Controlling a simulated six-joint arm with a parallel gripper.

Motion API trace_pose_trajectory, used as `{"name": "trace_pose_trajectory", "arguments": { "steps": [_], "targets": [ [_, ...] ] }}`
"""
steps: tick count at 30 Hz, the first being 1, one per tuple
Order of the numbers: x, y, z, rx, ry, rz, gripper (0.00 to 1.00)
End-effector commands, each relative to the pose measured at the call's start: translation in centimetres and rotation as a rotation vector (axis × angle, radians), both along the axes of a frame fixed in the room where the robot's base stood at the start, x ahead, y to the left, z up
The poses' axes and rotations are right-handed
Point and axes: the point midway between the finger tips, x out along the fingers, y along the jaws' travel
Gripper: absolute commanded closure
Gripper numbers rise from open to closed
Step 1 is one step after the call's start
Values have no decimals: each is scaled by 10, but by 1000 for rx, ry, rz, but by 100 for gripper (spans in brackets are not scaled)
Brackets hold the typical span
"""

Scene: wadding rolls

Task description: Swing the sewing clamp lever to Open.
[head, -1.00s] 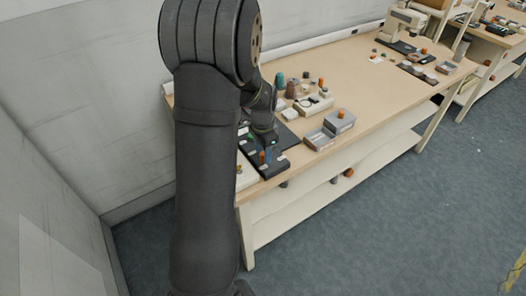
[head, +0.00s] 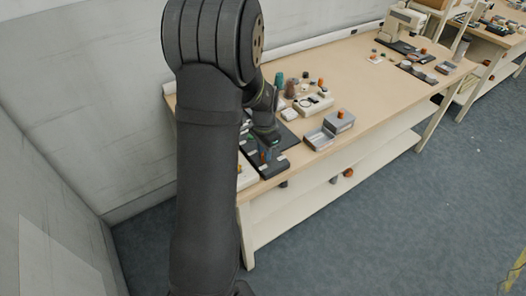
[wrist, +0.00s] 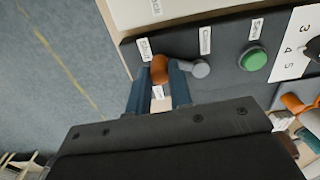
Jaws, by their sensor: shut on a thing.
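The clamp lever (wrist: 184,67) lies on a dark panel (wrist: 228,84). It has a grey round pivot (wrist: 201,68) and an orange knob (wrist: 160,68) at its left end in the wrist view. My gripper (wrist: 160,75) is shut on the orange knob, one blue finger on each side. A white label (wrist: 144,50) sits just above the knob, and another (wrist: 157,92) is partly hidden between the fingers; I cannot read either surely. In the head view my gripper (head: 263,156) is low over the panel (head: 268,171), and the lever is hidden there.
A green button (wrist: 254,59) and a numbered dial plate (wrist: 296,45) lie to the right of the lever. Orange and teal spools (wrist: 298,103) stand at the lower right. In the head view, a grey open tray (head: 320,139) stands right of the panel. The table edge is close.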

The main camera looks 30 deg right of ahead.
Motion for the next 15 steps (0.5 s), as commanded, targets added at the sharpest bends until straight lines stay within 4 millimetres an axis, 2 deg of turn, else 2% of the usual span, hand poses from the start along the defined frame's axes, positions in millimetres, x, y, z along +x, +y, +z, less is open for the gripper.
{"name": "trace_pose_trajectory", "arguments": {
  "steps": [15],
  "targets": [
    [-5,-24,0,0,1,444,100]
  ]
}}
